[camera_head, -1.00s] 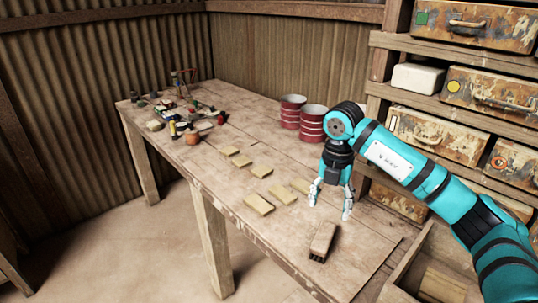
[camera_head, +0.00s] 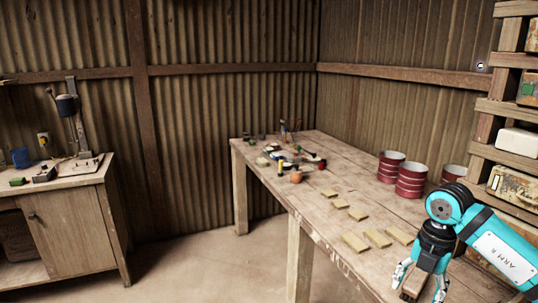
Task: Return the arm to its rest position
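My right arm (camera_head: 505,258), marked "ARM R", comes in from the right edge, bent down over the worktable (camera_head: 335,205). Its gripper (camera_head: 419,288) points down near the table's front edge, with fingers spread apart. A brown wooden block (camera_head: 413,284), like a brush, shows between the fingers. Whether the fingers touch it cannot be told; part of it is hidden at the bottom of the picture. My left arm and gripper are out of view.
Several pale tiles (camera_head: 355,242) lie on the table beside the gripper. Red drums (camera_head: 411,180) stand behind the arm. Small tools and bottles (camera_head: 296,176) crowd the far end. Shelves (camera_head: 500,108) rise at right; a cabinet (camera_head: 72,232) with a press (camera_head: 75,125) stands left.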

